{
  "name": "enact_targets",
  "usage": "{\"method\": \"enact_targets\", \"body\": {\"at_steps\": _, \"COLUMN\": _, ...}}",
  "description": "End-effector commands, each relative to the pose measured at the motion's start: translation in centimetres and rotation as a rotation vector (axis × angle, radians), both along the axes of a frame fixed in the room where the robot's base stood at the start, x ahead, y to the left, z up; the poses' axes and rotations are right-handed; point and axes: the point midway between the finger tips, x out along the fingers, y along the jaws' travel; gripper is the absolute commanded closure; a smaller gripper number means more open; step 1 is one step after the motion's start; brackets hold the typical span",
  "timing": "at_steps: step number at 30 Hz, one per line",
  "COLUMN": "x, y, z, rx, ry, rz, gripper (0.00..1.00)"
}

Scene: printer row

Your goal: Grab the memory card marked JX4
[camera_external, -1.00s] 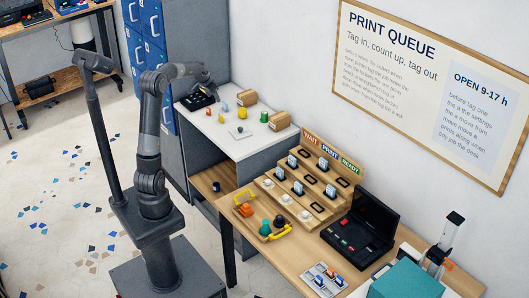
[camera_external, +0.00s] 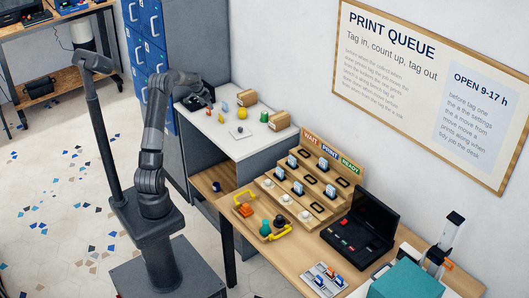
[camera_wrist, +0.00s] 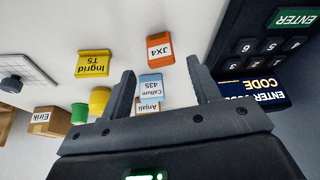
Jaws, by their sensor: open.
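The memory card marked JX4 is orange with a white label and shows in the wrist view (camera_wrist: 160,49), standing on the white top (camera_external: 253,146). My gripper (camera_wrist: 160,74) is open and empty. The JX4 card is beyond the fingertips, roughly centred between them and not touched. A yellow card marked Ingrid T5 (camera_wrist: 93,64) stands left of the left finger.
A dark keypad (camera_wrist: 262,48) with a blue code display (camera_wrist: 252,95) lies close to the right finger. Left are a yellow cylinder (camera_wrist: 99,100), a green cylinder (camera_wrist: 79,113), a box marked Eirik (camera_wrist: 46,121) and a white pad (camera_wrist: 20,72). Blue lockers (camera_external: 152,30) stand behind.

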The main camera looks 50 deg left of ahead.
Motion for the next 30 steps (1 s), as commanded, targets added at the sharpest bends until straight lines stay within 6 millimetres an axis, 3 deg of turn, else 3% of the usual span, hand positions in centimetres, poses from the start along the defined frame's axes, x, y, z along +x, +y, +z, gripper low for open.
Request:
{"method": "enact_targets", "body": {"at_steps": 10, "x": 1.2, "y": 0.4, "z": -4.3, "rx": -0.002, "ry": 0.002, "rz": -0.001, "gripper": 0.44}}
{"method": "enact_targets", "body": {"at_steps": 18, "x": 1.4, "y": 0.5, "z": -4.7, "rx": 0.000, "ry": 0.000, "rz": 0.000, "gripper": 0.44}}
{"method": "enact_targets", "body": {"at_steps": 30, "x": 1.4, "y": 0.5, "z": -4.7, "rx": 0.000, "ry": 0.000, "rz": 0.000, "gripper": 0.76}}
